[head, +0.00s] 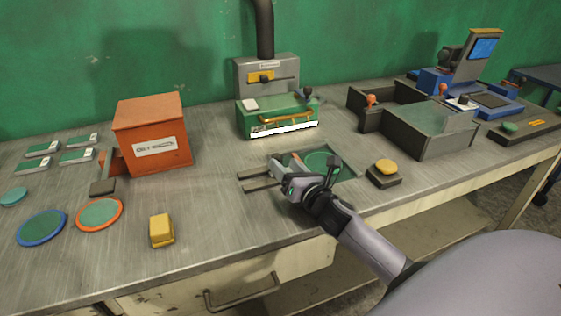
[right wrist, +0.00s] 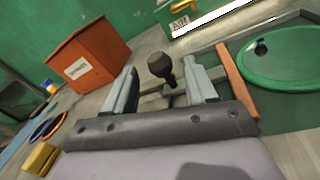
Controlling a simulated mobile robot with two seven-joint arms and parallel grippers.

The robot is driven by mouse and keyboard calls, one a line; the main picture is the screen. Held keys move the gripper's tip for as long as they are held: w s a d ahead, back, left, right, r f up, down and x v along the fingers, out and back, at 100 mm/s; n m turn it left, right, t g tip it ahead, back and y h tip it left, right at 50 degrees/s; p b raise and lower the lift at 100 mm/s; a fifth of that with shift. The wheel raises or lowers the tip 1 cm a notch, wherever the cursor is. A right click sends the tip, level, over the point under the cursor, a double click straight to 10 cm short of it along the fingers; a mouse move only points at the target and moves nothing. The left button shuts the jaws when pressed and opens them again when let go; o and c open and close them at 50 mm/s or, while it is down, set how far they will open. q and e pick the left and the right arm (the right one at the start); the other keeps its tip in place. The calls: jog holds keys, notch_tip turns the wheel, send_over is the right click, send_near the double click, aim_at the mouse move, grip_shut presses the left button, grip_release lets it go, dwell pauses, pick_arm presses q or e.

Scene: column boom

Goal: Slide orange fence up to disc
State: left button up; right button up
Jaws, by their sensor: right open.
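The orange fence (right wrist: 238,82) is a low bar along the left side of the round green disc (right wrist: 292,62) in the right wrist view. A narrow gap seems to lie between them. In the head view the disc (head: 322,162) is partly behind my right gripper (head: 277,170), and only a bit of the fence (head: 297,159) shows. My right gripper is open, its fingers on either side of a dark round-topped knob (right wrist: 161,66) on a stem. I cannot tell whether they touch it. My left gripper is out of view.
Two dark rails (head: 256,179) lie left of the disc. An orange box (head: 150,130) stands to the left and a green machine (head: 277,115) behind. A yellow button (head: 386,167) on a dark base is to the right. The bench between box and rails is clear.

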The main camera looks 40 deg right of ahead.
jog(key=shift+s, duration=1.25)
